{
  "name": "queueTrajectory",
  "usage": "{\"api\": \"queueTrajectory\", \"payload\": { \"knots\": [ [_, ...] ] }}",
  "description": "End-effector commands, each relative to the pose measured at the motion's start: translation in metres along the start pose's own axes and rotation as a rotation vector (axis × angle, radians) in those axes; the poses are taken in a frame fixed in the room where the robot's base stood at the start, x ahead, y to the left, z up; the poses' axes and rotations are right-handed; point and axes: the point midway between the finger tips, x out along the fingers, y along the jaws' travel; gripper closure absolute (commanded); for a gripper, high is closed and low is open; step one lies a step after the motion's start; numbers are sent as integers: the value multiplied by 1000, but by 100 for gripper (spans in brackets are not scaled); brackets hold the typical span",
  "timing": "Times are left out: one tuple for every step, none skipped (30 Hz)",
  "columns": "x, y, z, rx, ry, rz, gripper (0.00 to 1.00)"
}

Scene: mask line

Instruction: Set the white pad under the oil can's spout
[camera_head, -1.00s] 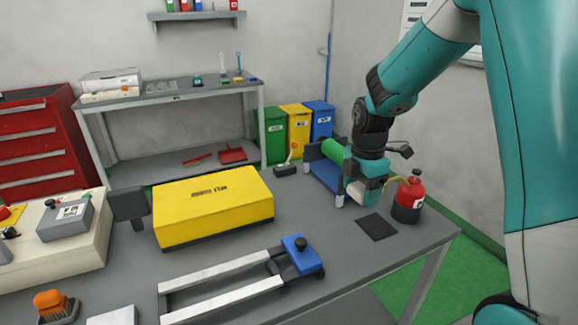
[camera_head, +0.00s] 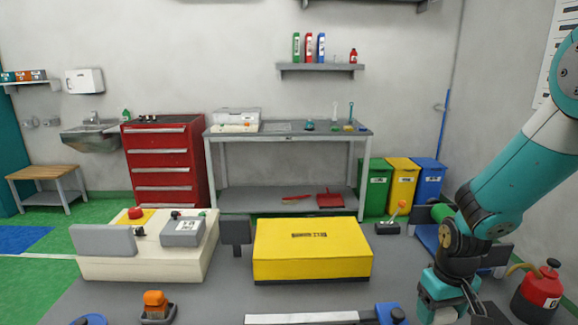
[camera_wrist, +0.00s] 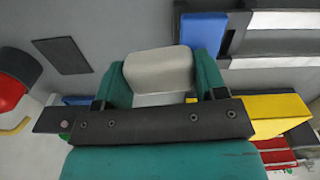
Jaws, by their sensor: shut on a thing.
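My gripper (camera_wrist: 163,74) is shut on the white pad (camera_wrist: 157,72), a pale block with rounded edges held between teal fingers in the wrist view. Part of the can (camera_wrist: 12,80) shows at the left edge of the wrist view. The pad is apart from the can.
A dark flat square (camera_wrist: 62,55) lies on the bench between the can and my gripper in the wrist view. A yellow case (camera_head: 312,250) stands mid-bench. A blue-ended clamp or rail (camera_head: 390,313) lies in front. A small lever switch (camera_head: 388,228) stands behind.

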Motion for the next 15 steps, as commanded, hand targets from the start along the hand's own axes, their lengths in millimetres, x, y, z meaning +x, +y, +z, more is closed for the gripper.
{"api": "queueTrajectory", "payload": {
  "knots": [
    [3, -3, 1, 45, -1, 0, 57],
    [4, -4, 1, 70, -1, 0, 57],
    [5, -5, 2, 97, -1, 0, 57],
    [6, -6, 2, 112, -1, 0, 57],
    [6, -6, 2, 124, -1, 0, 57],
    [7, -6, 2, 135, -1, 0, 57],
    [7, -7, 2, 140, -1, 0, 57],
    [7, -7, 2, 144, -1, 0, 57],
    [7, -7, 2, 146, 0, 0, 57],
    [7, -7, 2, 146, 0, 0, 57],
    [7, -7, 2, 146, 0, 0, 57],
    [7, -7, 2, 145, 0, 0, 57],
    [7, -7, 2, 145, 0, 0, 57],
    [7, -7, 2, 145, 0, 0, 57],
    [7, -7, 2, 144, 0, 0, 57]
  ]
}}
